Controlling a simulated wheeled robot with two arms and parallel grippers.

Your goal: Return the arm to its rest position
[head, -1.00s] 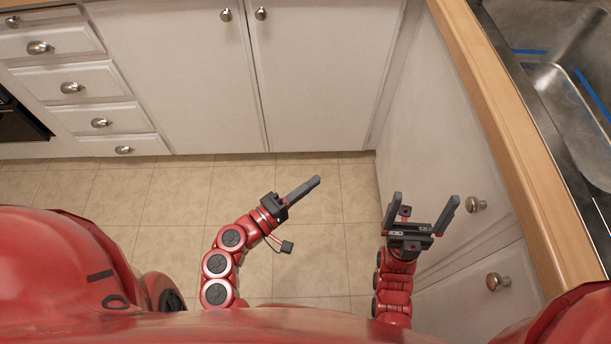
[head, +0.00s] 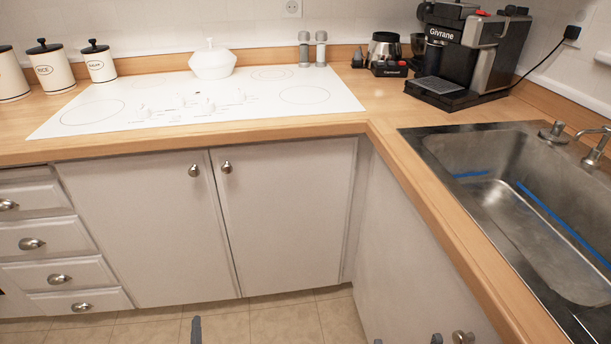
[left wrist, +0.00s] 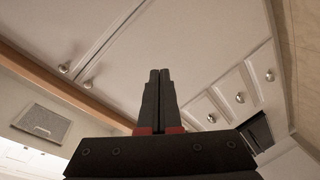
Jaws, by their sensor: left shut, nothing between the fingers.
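My left gripper (head: 196,330) shows only as a dark fingertip at the bottom edge of the head view, low in front of the white cabinet doors. In the left wrist view its two dark fingers (left wrist: 159,75) are together, shut and empty. My right gripper (head: 407,341) shows only as two small fingertips at the bottom edge of the head view. They are apart, so it is open, near the cabinet side under the sink. The rest of both arms is out of view.
White cabinet doors (head: 150,230) and drawers (head: 50,245) stand ahead. A wooden counter (head: 340,122) carries a white cooktop (head: 230,100), a pot (head: 212,62), canisters (head: 47,68) and a coffee machine (head: 465,60). A sink (head: 500,205) is at right. Tiled floor (head: 270,322) shows below.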

